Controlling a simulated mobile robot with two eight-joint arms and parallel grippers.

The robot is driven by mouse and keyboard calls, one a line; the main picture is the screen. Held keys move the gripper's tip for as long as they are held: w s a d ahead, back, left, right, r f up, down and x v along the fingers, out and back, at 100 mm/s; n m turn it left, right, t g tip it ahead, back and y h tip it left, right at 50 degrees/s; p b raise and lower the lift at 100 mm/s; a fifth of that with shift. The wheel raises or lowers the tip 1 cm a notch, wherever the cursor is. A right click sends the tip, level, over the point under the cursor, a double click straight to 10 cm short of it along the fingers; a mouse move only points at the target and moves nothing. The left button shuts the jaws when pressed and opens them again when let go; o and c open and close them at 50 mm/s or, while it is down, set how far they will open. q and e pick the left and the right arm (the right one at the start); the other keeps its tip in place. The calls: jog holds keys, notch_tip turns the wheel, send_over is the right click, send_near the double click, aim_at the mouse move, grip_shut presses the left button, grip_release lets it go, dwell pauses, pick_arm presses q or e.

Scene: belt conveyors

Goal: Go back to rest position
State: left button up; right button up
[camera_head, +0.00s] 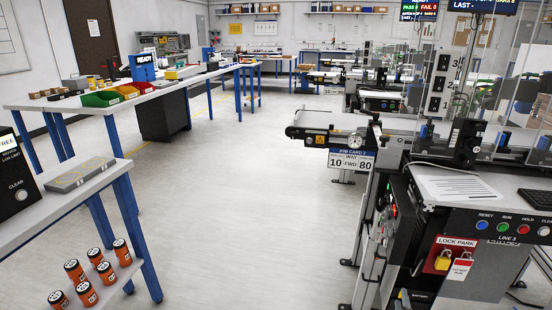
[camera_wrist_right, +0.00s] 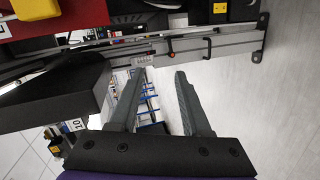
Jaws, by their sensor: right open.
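My right gripper (camera_wrist_right: 160,72) shows in the right wrist view with its two grey fingers spread apart and nothing between them. Past the fingers are a grey metal frame rail (camera_wrist_right: 215,42) and the pale floor. A yellow padlock (camera_wrist_right: 30,8) on red shows at the top left of that view. In the head view the yellow padlock (camera_head: 443,260) hangs on the red lock park board (camera_head: 437,251) at the front of the line 3 console. In the head view I cannot clearly make out the right gripper. My left gripper is in neither view.
The conveyor (camera_head: 340,120) with its job card sign (camera_head: 352,159) and the console (camera_head: 490,222) stand at the right. A white table (camera_head: 60,204) is at the left, with orange canisters (camera_head: 88,294) below its top. The floor (camera_head: 240,200) between them is clear.

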jog(key=s+a+r+m+g, duration=0.2)
jog(key=s+a+r+m, duration=0.25)
jog(key=s, duration=0.25)
jog(key=s+a+r+m+g, duration=0.3)
jog(key=s+a+r, duration=0.2)
jog(key=s, duration=0.2)
jog(key=s+a+f+m+g+y, duration=0.15)
jog(key=s+a, duration=0.25)
jog(key=s, duration=0.4)
jog(key=s+a+m+g+y, duration=0.2)
jog(key=s+a, duration=0.2)
jog(key=s, duration=0.4)
jog(key=s+a+f+m+g+y, duration=0.1)
jog(key=s+a+y, duration=0.1)
jog(key=s+a, duration=0.45)
pick_arm(q)
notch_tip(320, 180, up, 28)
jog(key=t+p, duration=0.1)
jog(key=p, duration=2.3)
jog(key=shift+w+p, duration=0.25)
jog(key=shift+p, duration=0.1)
pick_arm(e)
notch_tip(320, 180, up, 28)
jog(key=d, duration=0.2)
jog(key=shift+t, duration=0.45)
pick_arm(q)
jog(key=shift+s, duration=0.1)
